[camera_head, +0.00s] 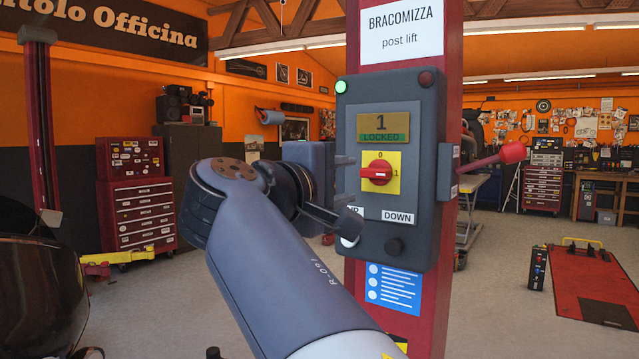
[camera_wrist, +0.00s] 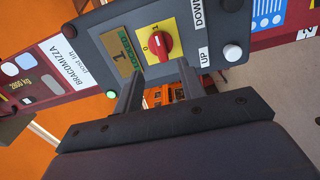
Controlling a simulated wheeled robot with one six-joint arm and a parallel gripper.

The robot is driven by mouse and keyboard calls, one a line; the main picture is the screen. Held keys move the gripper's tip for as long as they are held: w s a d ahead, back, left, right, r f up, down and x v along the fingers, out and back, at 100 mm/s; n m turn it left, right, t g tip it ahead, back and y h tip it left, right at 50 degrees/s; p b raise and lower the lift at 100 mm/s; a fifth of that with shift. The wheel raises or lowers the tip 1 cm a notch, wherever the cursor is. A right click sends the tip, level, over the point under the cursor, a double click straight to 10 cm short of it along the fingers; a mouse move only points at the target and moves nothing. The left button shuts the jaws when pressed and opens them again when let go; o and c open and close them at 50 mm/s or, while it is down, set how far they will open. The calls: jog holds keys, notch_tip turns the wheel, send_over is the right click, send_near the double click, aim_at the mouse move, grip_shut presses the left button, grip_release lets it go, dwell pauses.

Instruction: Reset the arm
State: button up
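My arm reaches up from the bottom of the head view. My gripper (camera_head: 346,180) is at the left edge of the grey post-lift control box (camera_head: 425,215). In the wrist view my gripper (camera_wrist: 160,82) has its two fingers apart with nothing between them. The red rotary switch (camera_head: 377,173) on its yellow plate is just beyond the fingertips, and its handle lies sideways in the head view. It also shows in the wrist view (camera_wrist: 160,45). I cannot tell if a fingertip touches the box.
The display (camera_head: 383,127) reads "1 LOCKED" and the green lamp (camera_head: 341,87) looks lit. A white button (camera_head: 350,241) and a black button (camera_head: 393,246) are below. A red-knobbed lever (camera_head: 512,153) sticks out right of the red post (camera_head: 425,320). A dark glossy object (camera_head: 40,290) stands at lower left.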

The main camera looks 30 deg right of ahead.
aim_at(375, 174)
jog(key=shift+s+a, duration=0.15)
jog(key=shift+a, duration=0.1)
dwell(0.5)
jog(key=shift+p+x, duration=0.6)
jog(key=shift+x, duration=4.8)
jog(key=shift+a, duration=0.1)
